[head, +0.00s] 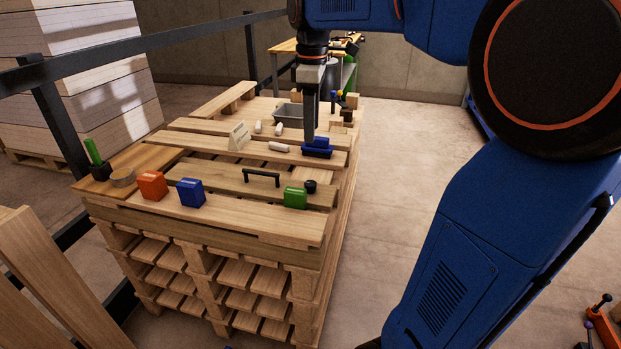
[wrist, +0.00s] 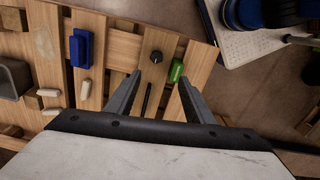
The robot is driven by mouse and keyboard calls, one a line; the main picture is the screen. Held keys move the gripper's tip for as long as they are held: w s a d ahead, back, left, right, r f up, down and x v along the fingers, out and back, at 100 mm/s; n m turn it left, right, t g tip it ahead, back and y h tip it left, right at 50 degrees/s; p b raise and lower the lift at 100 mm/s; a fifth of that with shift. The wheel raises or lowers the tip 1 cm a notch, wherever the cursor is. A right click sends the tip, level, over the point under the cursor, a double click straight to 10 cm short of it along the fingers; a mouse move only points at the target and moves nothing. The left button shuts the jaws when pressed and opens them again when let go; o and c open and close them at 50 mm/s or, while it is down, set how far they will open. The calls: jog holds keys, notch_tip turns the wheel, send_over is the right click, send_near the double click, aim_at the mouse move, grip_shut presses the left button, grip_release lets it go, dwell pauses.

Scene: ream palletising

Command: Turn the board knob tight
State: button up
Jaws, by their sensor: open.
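The black knob (head: 310,187) stands on a board near the right front of the pallet stack, just behind the green block (head: 295,198). In the wrist view the knob (wrist: 155,57) shows as a dark round cap, beyond the fingertips and between their lines. My gripper (head: 309,139) is above the pallet, farther back than the knob, in front of or over the blue brush-like piece (head: 317,149). In the wrist view my gripper (wrist: 159,80) has its two fingers apart with nothing held between them. The knob's tightness cannot be seen.
A black bar handle (head: 262,178) lies left of the knob. A blue block (head: 190,192) and an orange block (head: 152,185) stand along the front. White rolls (head: 279,147) and a grey bin (head: 289,114) sit farther back.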

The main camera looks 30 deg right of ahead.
aim_at(311, 183)
jog(key=shift+n, duration=0.3)
jog(key=f, duration=0.5)
jog(key=w+f, duration=0.1)
jog(key=f, duration=1.1)
jog(key=shift+w+d, duration=0.15)
jog(key=shift+d, duration=0.1)
jog(key=c, duration=1)
jog(key=shift+c, duration=0.2)
